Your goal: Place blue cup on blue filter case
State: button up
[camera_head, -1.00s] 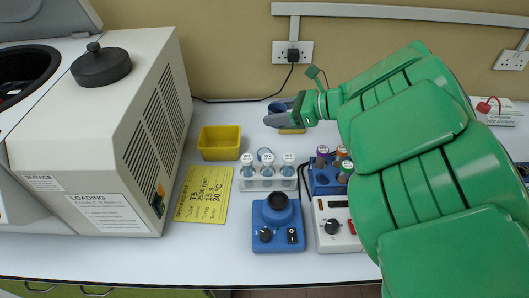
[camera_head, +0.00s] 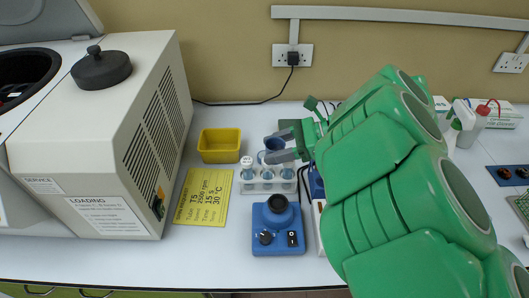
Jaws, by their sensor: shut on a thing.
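My gripper (camera_head: 274,149) is shut on the small blue cup (camera_head: 275,144), which shows between its two grey fingers. The gripper and cup appear above the back of the white tube rack (camera_head: 266,187), and the lower finger covers some tube caps. A dark blue flat case (camera_head: 508,174) with round reddish-brown items lies at the right edge; I cannot tell for certain that it is the blue filter case. My green arm covers much of the right half of the bench.
A yellow tray (camera_head: 220,146) and a yellow note (camera_head: 202,196) lie left of the rack. A blue mixer (camera_head: 278,225) stands in front of it. A large centrifuge (camera_head: 110,140) fills the left. A bottle (camera_head: 467,122) and white boxes stand at the back right.

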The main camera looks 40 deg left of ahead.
jog(key=shift+w+a+f, duration=1.3)
jog(key=shift+a+f, duration=0.35)
jog(key=shift+a, duration=0.25)
jog(key=shift+w+a+f, duration=1.35)
jog(key=shift+a+f, duration=0.35)
jog(key=shift+a, duration=0.15)
jog(key=shift+w+a+f, duration=1.3)
jog(key=shift+a+f, duration=0.35)
jog(key=shift+a, duration=0.25)
jog(key=shift+f, duration=1.45)
jog(key=shift+f, duration=0.15)
jog(key=o, duration=1)
jog(key=shift+w+d+r, duration=0.1)
jog(key=shift+d+r, duration=0.05)
jog(key=shift+r, duration=0.05)
jog(key=shift+v, duration=5.85)
